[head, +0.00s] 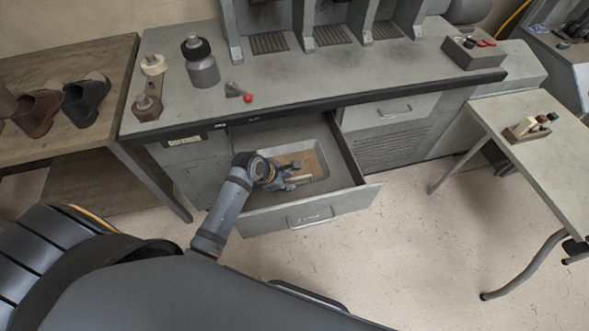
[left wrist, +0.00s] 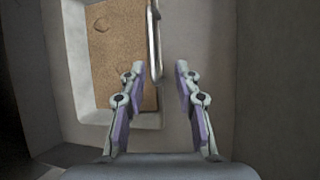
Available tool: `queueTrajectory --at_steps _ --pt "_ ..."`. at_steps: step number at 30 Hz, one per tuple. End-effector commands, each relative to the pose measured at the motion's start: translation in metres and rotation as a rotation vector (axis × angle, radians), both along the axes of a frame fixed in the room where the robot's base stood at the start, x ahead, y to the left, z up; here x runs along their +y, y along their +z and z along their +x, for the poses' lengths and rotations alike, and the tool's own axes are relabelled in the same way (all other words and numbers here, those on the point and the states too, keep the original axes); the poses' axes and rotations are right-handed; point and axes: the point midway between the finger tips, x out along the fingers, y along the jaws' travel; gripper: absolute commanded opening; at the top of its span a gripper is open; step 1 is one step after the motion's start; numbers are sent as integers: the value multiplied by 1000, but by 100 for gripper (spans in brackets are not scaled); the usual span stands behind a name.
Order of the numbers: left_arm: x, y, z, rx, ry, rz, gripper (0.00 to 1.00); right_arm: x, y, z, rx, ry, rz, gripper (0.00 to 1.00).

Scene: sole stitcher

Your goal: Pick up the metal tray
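The metal tray (head: 313,163) lies inside the open drawer, with a pale rim and a brown, cork-like inside. It also shows in the left wrist view (left wrist: 112,55), at the upper left, with a thin bright bar along its right side. My left gripper (head: 293,180) reaches down into the drawer at the tray's near side and hides part of it. In the left wrist view the left gripper (left wrist: 160,70) is open, with the bar's line running between its fingertips. I cannot tell whether the fingers touch it. My right gripper is not in view.
The drawer's front (head: 340,208) and side walls surround the tray. The workbench (head: 340,75) overhangs behind, holding a grey bottle (head: 202,68), spools and a box (head: 474,53). A side table (head: 555,150) stands right; shoes (head: 85,98) rest left. Floor lies clear between.

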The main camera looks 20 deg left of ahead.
Motion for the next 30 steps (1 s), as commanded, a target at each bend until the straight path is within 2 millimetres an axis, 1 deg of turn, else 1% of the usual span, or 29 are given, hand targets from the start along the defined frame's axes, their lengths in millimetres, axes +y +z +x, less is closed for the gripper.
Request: queueTrajectory --at_steps 1,2,4,8,10,12,15,18,22,26,30 --pt "-3 -9 4 0 1 -2 32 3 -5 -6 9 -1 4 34" --pt "-4 -12 6 0 1 0 32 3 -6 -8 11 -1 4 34" --pt "-5 -17 9 -1 0 0 32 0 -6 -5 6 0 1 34" --pt "-6 -19 10 -1 -1 1 32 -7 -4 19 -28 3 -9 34" --pt "-8 -25 12 0 -1 0 32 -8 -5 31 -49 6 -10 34" --pt "-12 -36 18 0 0 0 32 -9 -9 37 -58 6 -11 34" --pt "-17 -52 25 0 0 0 32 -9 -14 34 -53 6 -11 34" --pt "-20 -61 30 0 -1 2 32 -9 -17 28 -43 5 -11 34" --pt "-21 -63 33 -2 -1 3 32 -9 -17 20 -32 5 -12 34" --pt "-21 -63 32 -2 -1 3 32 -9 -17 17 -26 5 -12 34" --pt "-21 -63 32 -1 -2 2 13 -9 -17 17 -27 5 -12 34"
